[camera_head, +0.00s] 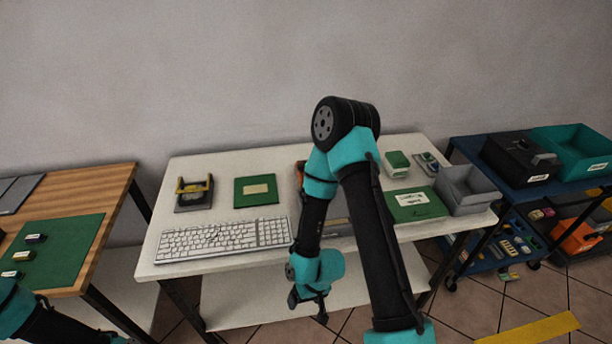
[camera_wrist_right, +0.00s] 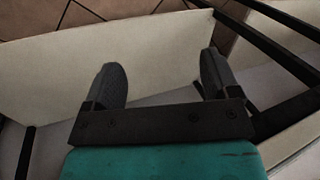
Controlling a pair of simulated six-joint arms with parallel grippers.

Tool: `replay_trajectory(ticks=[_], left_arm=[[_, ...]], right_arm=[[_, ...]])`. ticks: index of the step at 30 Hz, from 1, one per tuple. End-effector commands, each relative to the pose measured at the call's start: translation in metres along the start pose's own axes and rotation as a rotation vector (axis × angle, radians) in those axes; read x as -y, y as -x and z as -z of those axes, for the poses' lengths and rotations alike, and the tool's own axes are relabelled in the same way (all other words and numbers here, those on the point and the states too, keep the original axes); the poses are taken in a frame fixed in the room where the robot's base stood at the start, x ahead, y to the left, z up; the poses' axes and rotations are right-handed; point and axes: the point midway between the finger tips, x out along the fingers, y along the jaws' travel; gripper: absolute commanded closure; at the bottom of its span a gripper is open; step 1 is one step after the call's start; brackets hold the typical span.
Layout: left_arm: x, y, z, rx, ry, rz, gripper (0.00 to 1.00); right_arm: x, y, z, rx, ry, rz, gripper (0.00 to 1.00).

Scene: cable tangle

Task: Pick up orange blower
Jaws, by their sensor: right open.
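A small orange part (camera_head: 299,171) shows at the back middle of the white table, mostly hidden behind my right arm. I cannot tell whether it is the orange blower. My right gripper (camera_head: 308,307) hangs in front of the table's front edge, pointing down, apart from the orange part. In the right wrist view the gripper (camera_wrist_right: 161,72) has its two dark fingers spread wide with nothing between them. Part of my left arm shows at the bottom left of the head view; its gripper is not seen.
A blue cart (camera_head: 495,163) at the right has an orange item (camera_head: 580,238) low down. A wooden table (camera_head: 106,187) stands at the left.

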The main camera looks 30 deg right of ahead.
Motion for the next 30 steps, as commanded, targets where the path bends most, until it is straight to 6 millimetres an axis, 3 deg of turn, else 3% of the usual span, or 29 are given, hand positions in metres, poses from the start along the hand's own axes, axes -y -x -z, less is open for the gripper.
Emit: replay_trajectory(ticks=[5, 12, 16, 20, 30], left_arm=[[0.000, 0.000, 0.000, 0.000, 0.000, 0.000, 0.57], [0.000, 0.000, 0.000, 0.000, 0.000, 0.000, 0.57], [0.000, 0.000, 0.000, 0.000, 0.000, 0.000, 0.57], [0.000, 0.000, 0.000, 0.000, 0.000, 0.000, 0.57], [0.000, 0.000, 0.000, 0.000, 0.000, 0.000, 0.57]], right_arm=[[0.000, 0.000, 0.000, 0.000, 0.000, 0.000, 0.02], [0.001, 0.000, 0.000, 0.002, 0.006, 0.001, 0.02], [0.012, 0.001, 0.002, 0.022, 0.078, 0.011, 0.02], [0.039, 0.003, 0.003, 0.075, 0.262, 0.032, 0.02], [0.132, 0.020, 0.002, 0.281, 1.018, 0.054, 0.02]])
